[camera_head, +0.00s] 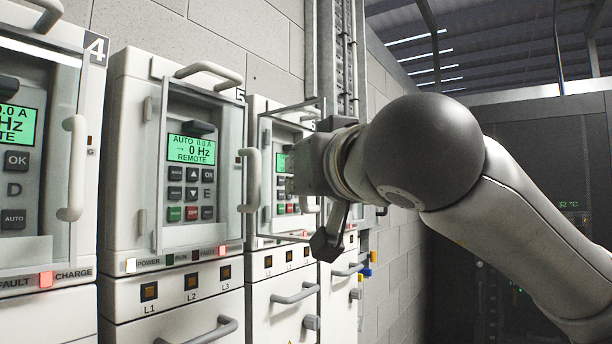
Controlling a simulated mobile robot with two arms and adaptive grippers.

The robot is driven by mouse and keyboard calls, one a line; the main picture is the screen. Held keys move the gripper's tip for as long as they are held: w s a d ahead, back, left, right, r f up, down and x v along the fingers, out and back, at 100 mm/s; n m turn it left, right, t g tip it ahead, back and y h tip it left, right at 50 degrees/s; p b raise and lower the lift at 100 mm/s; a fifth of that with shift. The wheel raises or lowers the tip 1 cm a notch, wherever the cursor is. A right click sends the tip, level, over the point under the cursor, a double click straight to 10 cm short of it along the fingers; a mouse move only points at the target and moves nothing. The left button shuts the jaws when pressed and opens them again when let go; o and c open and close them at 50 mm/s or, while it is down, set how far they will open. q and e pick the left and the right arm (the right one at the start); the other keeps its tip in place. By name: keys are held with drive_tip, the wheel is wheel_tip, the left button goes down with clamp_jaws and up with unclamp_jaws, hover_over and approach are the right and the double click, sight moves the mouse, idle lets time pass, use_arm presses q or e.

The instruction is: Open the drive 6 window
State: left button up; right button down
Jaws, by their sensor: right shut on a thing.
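The drive 6 cabinet (282,290) is the third in the row, partly behind my right arm. Its number label is mostly covered. Its clear window (264,150) has a thin grey frame whose top edge rises to the right, so it looks swung out from the cabinet front. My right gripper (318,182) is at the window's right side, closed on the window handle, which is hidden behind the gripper. Part of the green display and keypad shows behind the window. My left gripper is not in view.
Drive 5 (122,150) stands left of it, with its window closed and its handle (250,180) sticking out. Drive 4 (92,200) is at the left edge. Drawer handles protrude below. A dark cabinet (520,150) stands at the right.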

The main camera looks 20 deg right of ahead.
drive_tip(key=c, duration=1.5)
unclamp_jaws()
drive_tip(key=s, duration=1.2)
drive_tip(key=shift+d, duration=0.4)
